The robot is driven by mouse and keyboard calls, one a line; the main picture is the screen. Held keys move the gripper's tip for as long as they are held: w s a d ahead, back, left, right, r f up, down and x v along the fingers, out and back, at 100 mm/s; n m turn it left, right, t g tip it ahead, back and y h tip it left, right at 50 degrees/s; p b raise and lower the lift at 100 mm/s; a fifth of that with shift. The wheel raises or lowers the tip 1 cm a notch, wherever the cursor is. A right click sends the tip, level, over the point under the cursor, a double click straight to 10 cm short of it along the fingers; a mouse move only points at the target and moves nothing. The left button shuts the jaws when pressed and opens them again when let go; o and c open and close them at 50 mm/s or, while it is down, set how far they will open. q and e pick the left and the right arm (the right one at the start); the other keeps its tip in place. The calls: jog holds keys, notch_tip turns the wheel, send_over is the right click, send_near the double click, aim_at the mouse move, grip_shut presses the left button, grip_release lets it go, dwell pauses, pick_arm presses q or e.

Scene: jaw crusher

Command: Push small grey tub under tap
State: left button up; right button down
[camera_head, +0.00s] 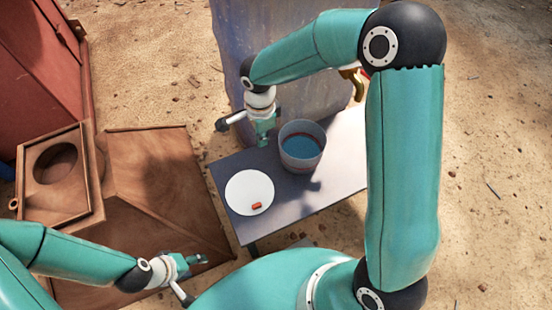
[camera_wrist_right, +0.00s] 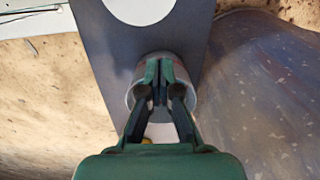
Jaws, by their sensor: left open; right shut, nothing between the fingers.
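The small grey tub (camera_head: 301,166), bluish inside, stands upright on the grey table near its back. In the right wrist view the tub (camera_wrist_right: 190,82) is partly hidden behind the fingers. The brass-yellow tap (camera_head: 354,82) shows behind the tub, to its right, partly covered by my right arm. My right gripper (camera_head: 264,140) is shut and empty, pointing down just left of the tub; I cannot tell whether it touches it. It also shows in the right wrist view (camera_wrist_right: 160,66). My left gripper (camera_head: 198,262) is open at the lower left, away from the table.
A round white disc (camera_head: 249,190) with a small red piece (camera_head: 256,205) lies on the table (camera_head: 325,190) in front of the tub. A large blue-grey tank (camera_head: 300,95) stands behind. Rusty brown machinery (camera_head: 150,175) is left of the table. Sandy ground surrounds everything.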

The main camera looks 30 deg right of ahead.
pick_arm(q)
jog(key=shift+f+b, duration=1.4)
jog(key=shift+f, duration=0.25)
pick_arm(e)
jog(key=d+f, duration=0.4)
jog(key=f, duration=0.5)
jog(key=shift+d+f, duration=0.2)
jog(key=shift+f, duration=0.2)
